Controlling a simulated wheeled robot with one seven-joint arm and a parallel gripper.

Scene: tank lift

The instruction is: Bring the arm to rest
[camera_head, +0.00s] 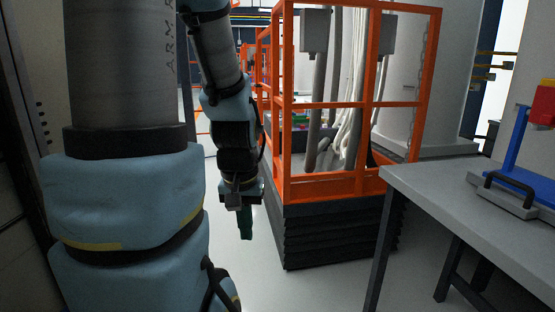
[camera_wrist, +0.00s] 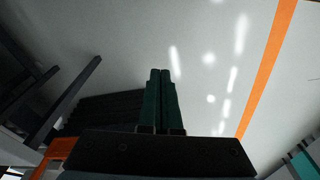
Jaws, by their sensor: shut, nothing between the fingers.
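My arm hangs down on the left of the head view. My gripper (camera_head: 246,236) is at its lower end, pointing down over the pale floor, just left of the orange-framed lift. In the wrist view, my gripper's two dark green fingers (camera_wrist: 160,74) lie side by side and touch. The gripper is shut and empty. It appears clear of the lift and the floor.
The orange lift cage (camera_head: 362,185) stands on a black bellows base (camera_head: 330,232) right of my gripper. A grey table (camera_head: 450,200) with a blue and red device (camera_head: 515,170) stands at the right. Open floor (camera_head: 275,290) lies in front. An orange floor stripe (camera_wrist: 268,65) shows in the wrist view.

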